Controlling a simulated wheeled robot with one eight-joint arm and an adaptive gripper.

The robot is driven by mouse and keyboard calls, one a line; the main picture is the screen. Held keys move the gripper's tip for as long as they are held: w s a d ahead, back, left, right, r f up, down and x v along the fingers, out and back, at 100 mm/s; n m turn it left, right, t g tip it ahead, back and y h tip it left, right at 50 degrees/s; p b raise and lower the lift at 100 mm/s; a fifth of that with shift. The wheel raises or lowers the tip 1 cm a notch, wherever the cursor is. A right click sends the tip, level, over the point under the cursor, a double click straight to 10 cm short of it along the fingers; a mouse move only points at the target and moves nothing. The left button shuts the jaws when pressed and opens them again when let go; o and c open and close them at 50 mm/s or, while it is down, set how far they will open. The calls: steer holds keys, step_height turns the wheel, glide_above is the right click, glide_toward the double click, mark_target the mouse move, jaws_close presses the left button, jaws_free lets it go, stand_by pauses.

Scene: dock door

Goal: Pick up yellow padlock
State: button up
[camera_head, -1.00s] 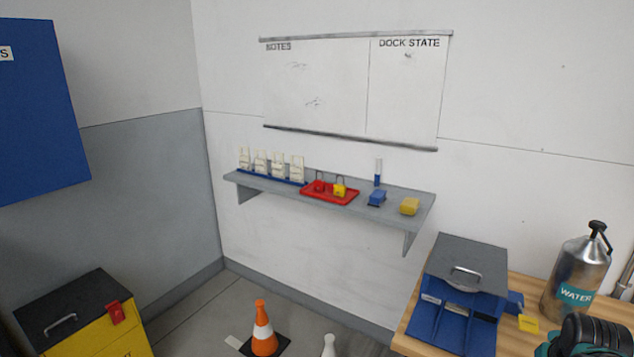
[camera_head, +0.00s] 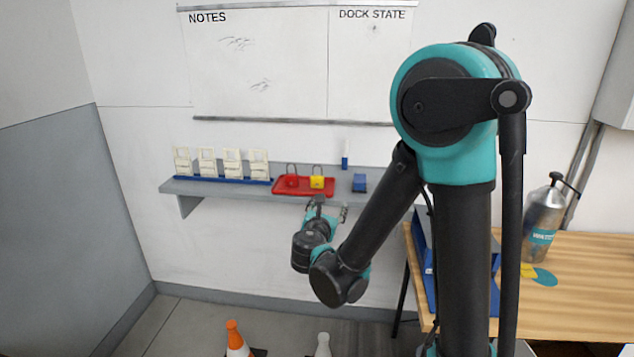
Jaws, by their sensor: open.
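The yellow padlock (camera_head: 317,182) stands upright with its shackle up, in the right half of a red tray (camera_head: 291,192) on the grey wall shelf (camera_head: 221,188). A red padlock (camera_head: 291,181) stands beside it on the left in the same tray. My gripper (camera_head: 328,206) is in front of the shelf, just below the tray's front edge and close under the yellow padlock. Its fingers are spread and nothing shows between them. They look apart from the padlock.
Several white tags stand in a blue rack (camera_head: 225,180) left of the tray. A blue block (camera_head: 359,182) and a blue marker (camera_head: 345,159) are right of it. A wooden bench (camera_head: 590,275) holds a metal water bottle (camera_head: 544,220). Cones stand on the floor below.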

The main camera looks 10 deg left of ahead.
steer(key=a+r+n+t+y, duration=0.1)
steer(key=a+n, duration=0.2)
steer(key=a, duration=0.2)
glide_toward(317, 177)
steer(key=shift+n, duration=0.3)
steer(key=w, duration=0.6)
steer(key=shift+w+d+f, duration=0.2)
steer(key=shift+d+f, duration=0.2)
steer(key=shift+w+a, duration=0.1)
steer(key=shift+w, duration=2.55)
steer(key=shift+r, duration=0.1)
steer(key=shift+c, duration=0.3)
steer(key=c, duration=1.3)
steer(key=shift+o, duration=0.2)
steer(key=shift+r, duration=0.1)
